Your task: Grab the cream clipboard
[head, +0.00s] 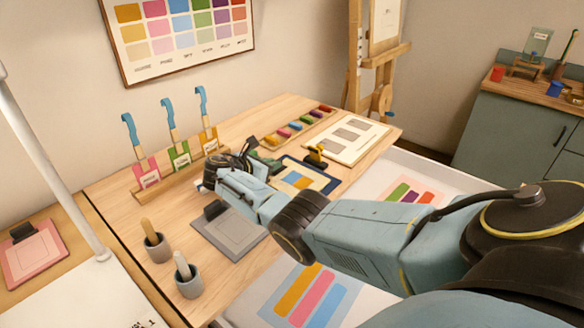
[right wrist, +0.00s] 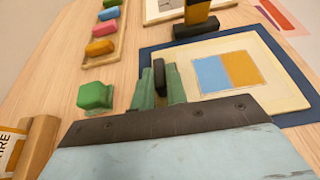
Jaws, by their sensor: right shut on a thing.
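The cream clipboard (head: 313,177) lies flat on the table with a blue and a yellow-orange square on its face. In the right wrist view its cream surface (right wrist: 279,75) sits inside a navy border (right wrist: 288,60). My right gripper (right wrist: 158,82) has its green fingers close together around a small upright black piece at the clipboard's near edge, which looks like its clip. In the head view the right gripper (head: 263,165) is at the clipboard's left edge, its fingers partly hidden by the wrist. My left gripper is not seen.
A yellow-and-black tool (head: 316,153) stands at the clipboard's far edge. A green block (right wrist: 95,95) lies left of the fingers, near a row of coloured blocks (right wrist: 103,46). A grey clipboard (head: 228,234), two cups (head: 157,248) and a rack of blue-handled tools (head: 177,180) are close by.

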